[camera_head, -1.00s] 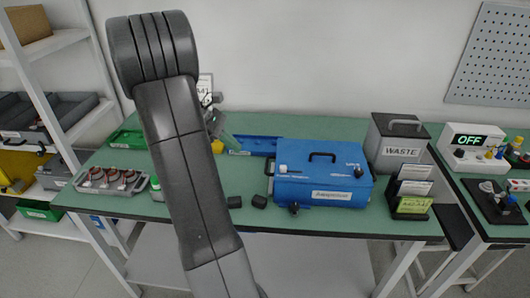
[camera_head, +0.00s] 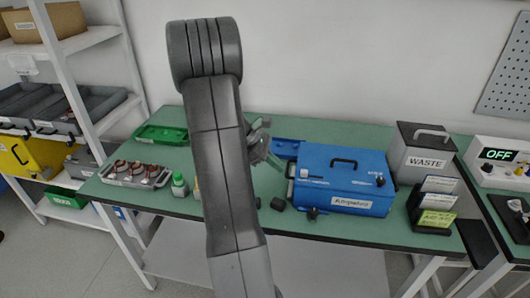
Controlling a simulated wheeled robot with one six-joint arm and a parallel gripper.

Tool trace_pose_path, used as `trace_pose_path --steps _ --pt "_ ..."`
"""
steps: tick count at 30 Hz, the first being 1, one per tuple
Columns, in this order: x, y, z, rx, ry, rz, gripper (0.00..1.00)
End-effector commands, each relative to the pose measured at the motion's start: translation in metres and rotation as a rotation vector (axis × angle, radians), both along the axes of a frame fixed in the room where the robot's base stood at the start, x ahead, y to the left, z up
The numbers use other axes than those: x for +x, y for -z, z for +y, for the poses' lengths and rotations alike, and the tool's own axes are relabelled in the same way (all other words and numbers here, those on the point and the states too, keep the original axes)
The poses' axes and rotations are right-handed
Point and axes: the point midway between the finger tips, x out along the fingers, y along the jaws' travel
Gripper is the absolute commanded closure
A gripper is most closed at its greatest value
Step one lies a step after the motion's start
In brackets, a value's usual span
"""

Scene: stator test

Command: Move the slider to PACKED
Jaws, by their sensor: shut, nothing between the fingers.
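No slider marked PACKED can be made out. The box has a black handle on top, a white label and a dark knob. My gripper (camera_head: 268,158) is partly hidden behind my arm, left of the blue box and above the bench. It is shut and holds nothing. My arm hides the middle-left of the bench and the wall behind it.
A parts tray (camera_head: 137,172), a green tray (camera_head: 162,134) and a green-capped bottle (camera_head: 180,184) stand at the left. Small black blocks (camera_head: 278,204) lie before the box. A WASTE bin (camera_head: 424,155) and card rack (camera_head: 434,222) stand right. The green bench (camera_head: 390,232) has clear front room.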

Motion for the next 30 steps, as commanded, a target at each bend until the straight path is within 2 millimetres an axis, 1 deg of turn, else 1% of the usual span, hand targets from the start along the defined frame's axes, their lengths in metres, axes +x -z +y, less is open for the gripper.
trace_pose_path --steps 1,3,7,12,23,26,30 --pt "-0.003 0.007 -0.007 0.0 0.001 0.003 1.0" --pt "-0.006 0.003 -0.02 0.0 0.004 0.0 1.0" --pt "-0.01 0.003 -0.034 0.0 0.003 0.0 1.0" --pt "-0.012 0.004 -0.042 0.001 0.001 -0.001 1.0" --pt "-0.013 0.004 -0.045 0.0 0.001 -0.001 1.0" --pt "-0.016 0.004 -0.056 0.0 0.004 -0.001 1.0" --pt "-0.023 0.005 -0.078 -0.001 0.004 0.0 1.0"
